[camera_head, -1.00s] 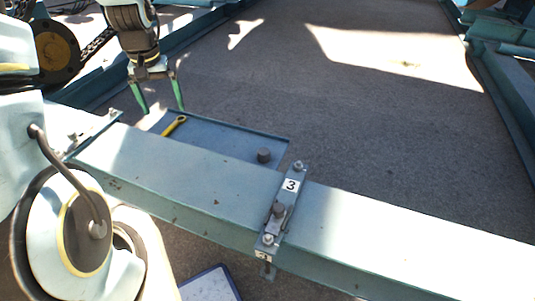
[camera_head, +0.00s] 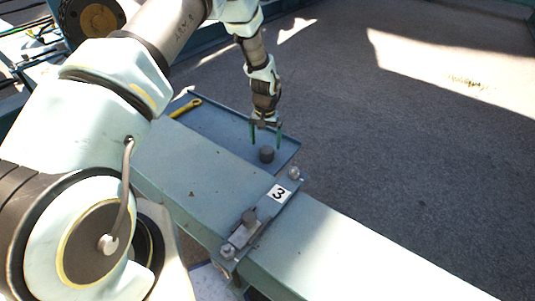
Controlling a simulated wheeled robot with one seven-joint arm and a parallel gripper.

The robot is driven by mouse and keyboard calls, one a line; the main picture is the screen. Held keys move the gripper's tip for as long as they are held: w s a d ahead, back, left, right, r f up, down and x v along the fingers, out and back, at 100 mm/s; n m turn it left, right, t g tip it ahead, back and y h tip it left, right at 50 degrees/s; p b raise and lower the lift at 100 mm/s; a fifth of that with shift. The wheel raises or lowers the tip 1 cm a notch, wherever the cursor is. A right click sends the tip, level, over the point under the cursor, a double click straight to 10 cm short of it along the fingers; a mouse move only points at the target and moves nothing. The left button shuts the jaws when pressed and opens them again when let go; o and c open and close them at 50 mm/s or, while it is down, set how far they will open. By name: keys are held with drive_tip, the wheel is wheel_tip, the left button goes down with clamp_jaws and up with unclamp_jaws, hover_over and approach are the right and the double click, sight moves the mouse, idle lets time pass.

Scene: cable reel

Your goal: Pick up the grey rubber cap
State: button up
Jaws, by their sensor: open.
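The grey rubber cap (camera_head: 266,154) is a small dark grey cylinder standing on the blue-grey tray (camera_head: 215,123), close to the tray's near right corner. My gripper (camera_head: 266,146) points down with its green fingers apart. Its fingertips appear at or just above the cap, one to each side of it in the picture. I cannot tell whether they touch the cap or how high they are.
A yellow wrench (camera_head: 186,107) lies at the tray's left end. The wide blue-grey beam (camera_head: 340,245) runs along the tray's near side. Bolts (camera_head: 294,173) stand up from the clamp plate. The grey floor (camera_head: 400,140) to the right is clear.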

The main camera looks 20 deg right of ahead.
sight(267, 149)
drive_tip(key=shift+d+f, duration=0.2)
drive_tip(key=shift+f, duration=2.85)
drive_tip(key=shift+c, duration=0.3)
drive_tip(key=c, duration=1.3)
